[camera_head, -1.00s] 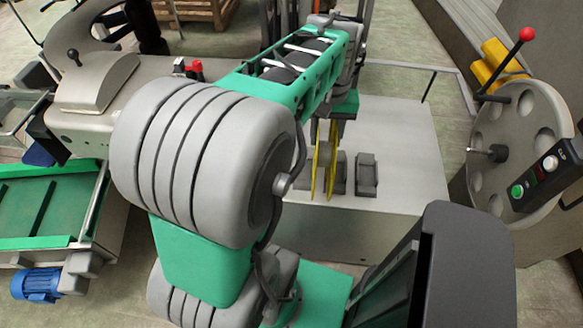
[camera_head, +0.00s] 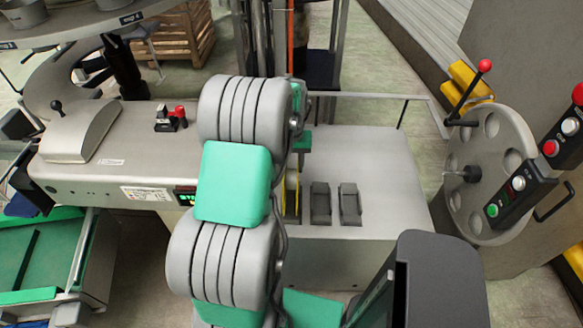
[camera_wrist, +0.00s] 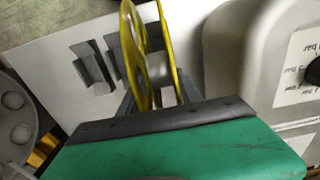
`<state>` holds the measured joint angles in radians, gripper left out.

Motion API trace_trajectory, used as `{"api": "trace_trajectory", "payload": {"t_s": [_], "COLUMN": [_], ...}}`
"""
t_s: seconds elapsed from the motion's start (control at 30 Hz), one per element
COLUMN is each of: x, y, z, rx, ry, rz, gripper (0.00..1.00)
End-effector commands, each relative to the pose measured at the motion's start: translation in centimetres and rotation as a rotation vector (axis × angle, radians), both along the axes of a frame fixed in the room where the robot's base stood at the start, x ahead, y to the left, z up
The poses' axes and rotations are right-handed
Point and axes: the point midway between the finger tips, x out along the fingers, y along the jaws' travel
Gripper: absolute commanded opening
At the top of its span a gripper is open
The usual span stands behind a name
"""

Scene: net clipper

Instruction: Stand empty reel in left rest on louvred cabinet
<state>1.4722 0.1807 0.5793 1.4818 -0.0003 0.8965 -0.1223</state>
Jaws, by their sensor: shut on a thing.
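The empty reel has yellow flanges and shows as a thin strip (camera_head: 292,188) at the left of the cabinet top, partly behind my arm. In the wrist view the reel (camera_wrist: 130,45) stands upright on edge, and my gripper (camera_wrist: 158,92) is shut on it. The reel is left of both. Its lower edge is hidden, so I cannot tell whether it touches a rest or the top.
A round grey disc with holes (camera_head: 490,175) and a button box (camera_head: 520,190) stand right of the cabinet. A grey machine (camera_head: 120,150) with a lever is at the left. The cabinet top right of the rests is clear.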

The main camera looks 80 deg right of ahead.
Motion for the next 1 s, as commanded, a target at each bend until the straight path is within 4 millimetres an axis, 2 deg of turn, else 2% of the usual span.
{"api": "trace_trajectory", "payload": {"t_s": [0.1, 0.37, 0.4, 0.67, 0.87, 1.0], "x": [-0.1, -0.1, -0.1, -0.1, -0.1, -0.1], "y": [0.1, 0.1, 0.1, 0.2, 0.2, 0.1], "z": [-1.7, -2.1, -2.2, -2.1, -2.1, -1.2], "rx": [0.003, 0.001, 0.003, 0.003, 0.003, 0.0], "ry": [0.001, 0.0, 0.001, 0.001, 0.001, 0.0], "rz": [-0.001, 0.0, 0.0, 0.0, 0.0, 0.0], "gripper": [0.0, 0.0, 0.42, 0.63, 0.63, 0.63]}}
